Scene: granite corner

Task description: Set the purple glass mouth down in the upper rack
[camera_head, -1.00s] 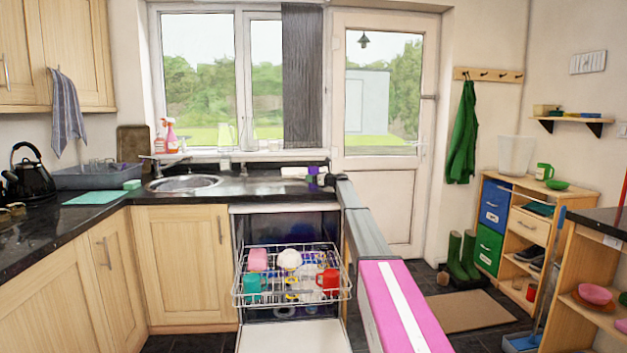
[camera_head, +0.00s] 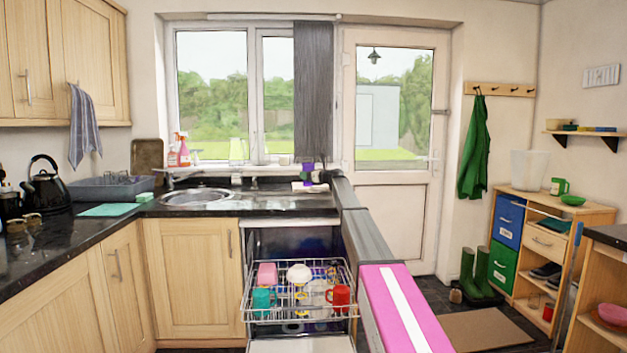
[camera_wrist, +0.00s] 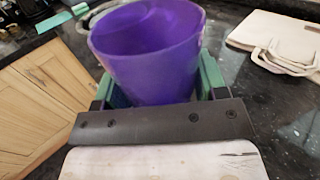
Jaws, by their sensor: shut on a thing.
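The purple glass (camera_wrist: 155,60) fills the top middle of the wrist view, its wide mouth facing up. My gripper (camera_wrist: 162,88) is shut on it, with a green finger on either side. In the head view the small purple glass (camera_head: 307,173) shows at the end of my arm, over the counter in front of the window. The upper rack (camera_head: 297,319) is pulled out of the dishwasher at lower centre. It holds a pink item, a white bowl, a teal mug, a red mug (camera_head: 341,296) and clear glassware.
The dark counter (camera_head: 275,202) with the round sink (camera_head: 195,197) runs left of my gripper. A pale flat item with looped handles (camera_wrist: 275,38) lies on the counter. My arm passes close to the rack's right side. Spray bottles (camera_head: 179,152) stand by the window.

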